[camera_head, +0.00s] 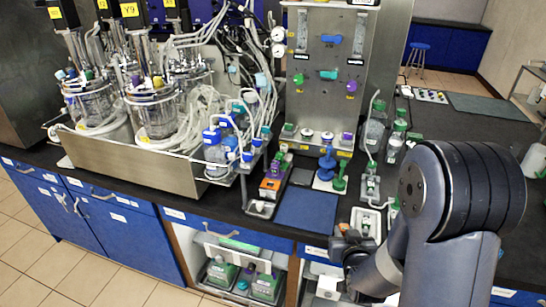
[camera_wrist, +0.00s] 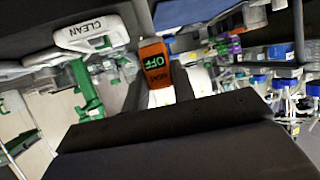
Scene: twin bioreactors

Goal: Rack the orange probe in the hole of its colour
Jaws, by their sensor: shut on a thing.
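My gripper (camera_head: 350,246) is low at the bench's front edge in the head view, right of the blue mat. An orange unit (camera_head: 270,188) stands on the bench left of the mat. In the wrist view an orange unit (camera_wrist: 155,68) shows a green "OFF" display.
A blue mat (camera_head: 307,209) lies near the front edge. A white tray (camera_head: 367,223) is close to my gripper. A white base with blue and green stands (camera_head: 326,171) is behind the mat. A white "CLEAN" piece (camera_wrist: 88,32) shows in the wrist view. Glass reactors (camera_head: 153,107) stand left.

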